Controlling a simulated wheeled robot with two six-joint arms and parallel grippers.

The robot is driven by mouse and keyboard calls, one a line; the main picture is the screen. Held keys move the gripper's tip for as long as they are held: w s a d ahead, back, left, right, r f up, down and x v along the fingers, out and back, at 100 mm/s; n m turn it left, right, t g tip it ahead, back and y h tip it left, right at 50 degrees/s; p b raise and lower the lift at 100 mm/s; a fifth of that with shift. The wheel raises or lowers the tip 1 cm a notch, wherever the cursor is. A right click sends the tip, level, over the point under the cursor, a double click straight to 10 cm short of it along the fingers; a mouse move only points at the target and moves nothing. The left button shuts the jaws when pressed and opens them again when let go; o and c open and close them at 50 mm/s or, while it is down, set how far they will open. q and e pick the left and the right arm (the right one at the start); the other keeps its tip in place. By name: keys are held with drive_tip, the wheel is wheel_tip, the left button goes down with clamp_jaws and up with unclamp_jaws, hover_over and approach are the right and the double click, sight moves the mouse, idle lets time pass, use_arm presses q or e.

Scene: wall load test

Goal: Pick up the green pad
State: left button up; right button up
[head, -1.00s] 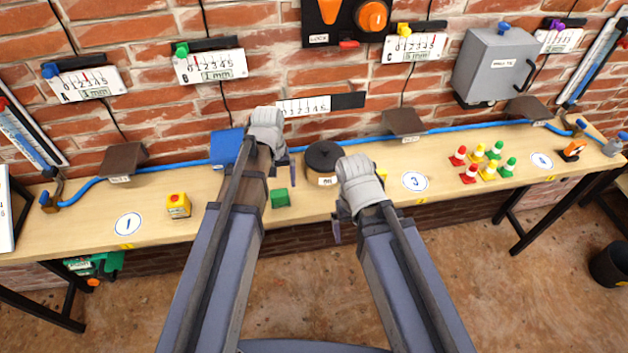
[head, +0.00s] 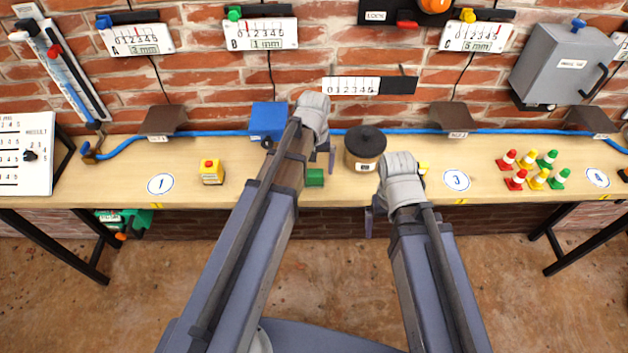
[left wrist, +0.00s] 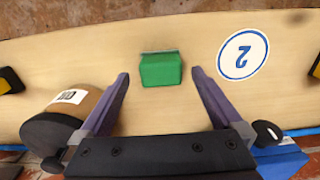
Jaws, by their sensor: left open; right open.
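The green pad (head: 315,178) is a small green block on the wooden bench, partly beside my left gripper in the head view. In the left wrist view the green pad (left wrist: 161,69) lies beyond the fingertips, roughly centred between them and not touched. My left gripper (left wrist: 160,76) is open and empty; in the head view my left gripper (head: 322,148) hangs over the bench just above and behind the pad. My right gripper (head: 376,215) is near the bench's front edge, right of the pad, with its fingers largely hidden by the wrist.
A dark-lidded pot (head: 364,148) stands right of the pad. A blue block (head: 268,121) is at the back left. A yellow box with a red button (head: 211,172) stands further left. Small cones (head: 527,168) stand at right.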

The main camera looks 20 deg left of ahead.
sight(314, 172)
use_arm(q)
wheel_tip(314, 172, down, 4)
drive_tip(key=b, duration=0.3)
drive_tip(key=shift+r, duration=0.1)
drive_tip(key=shift+c, duration=0.2)
drive_tip(key=c, duration=1.3)
drive_tip(key=shift+r, duration=0.1)
wheel_tip(314, 172, up, 10)
drive_tip(key=p, duration=1)
